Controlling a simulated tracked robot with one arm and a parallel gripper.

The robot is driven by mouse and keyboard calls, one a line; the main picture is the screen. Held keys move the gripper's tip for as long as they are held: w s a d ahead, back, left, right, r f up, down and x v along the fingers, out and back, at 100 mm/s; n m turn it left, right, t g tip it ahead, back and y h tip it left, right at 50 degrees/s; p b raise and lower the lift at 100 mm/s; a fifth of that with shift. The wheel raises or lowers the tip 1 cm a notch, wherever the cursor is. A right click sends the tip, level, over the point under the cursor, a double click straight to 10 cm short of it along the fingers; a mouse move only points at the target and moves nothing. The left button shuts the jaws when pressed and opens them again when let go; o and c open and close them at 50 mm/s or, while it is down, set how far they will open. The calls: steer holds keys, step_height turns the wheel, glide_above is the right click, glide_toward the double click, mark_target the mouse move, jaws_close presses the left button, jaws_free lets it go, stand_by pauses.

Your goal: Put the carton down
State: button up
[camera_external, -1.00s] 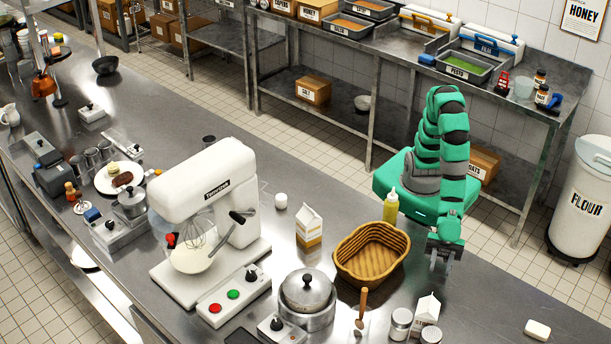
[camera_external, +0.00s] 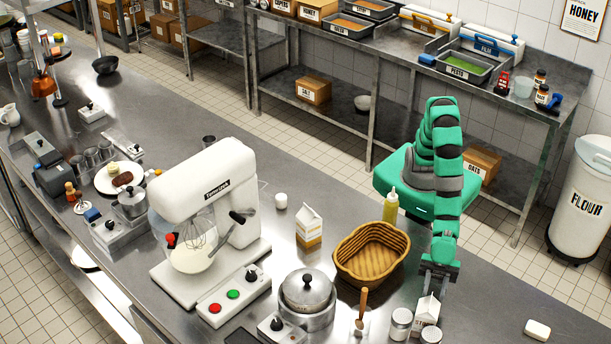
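A small white carton with a gable top (camera_external: 426,312) stands upright on the steel counter at the front right, beside the lidded jars. A second carton, white with a brown lower band (camera_external: 309,228), stands upright between the mixer and the basket. My gripper (camera_external: 438,284) hangs down just behind and above the front carton, close to its top. Its fingers look spread apart, with nothing seen held between them. I cannot tell whether a finger touches the carton's top.
A wicker basket (camera_external: 371,255) is left of my gripper, with a yellow bottle (camera_external: 390,205) behind it. Two lidded jars (camera_external: 401,322) stand near the front carton. A white block (camera_external: 537,329) lies at right. The counter between is clear.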

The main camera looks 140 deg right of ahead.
mark_target(430, 302)
steer(key=x, duration=0.4)
steer(key=shift+w+f, duration=0.2)
steer(key=shift+w, duration=0.25)
jaws_close()
steer(key=shift+s, duration=0.1)
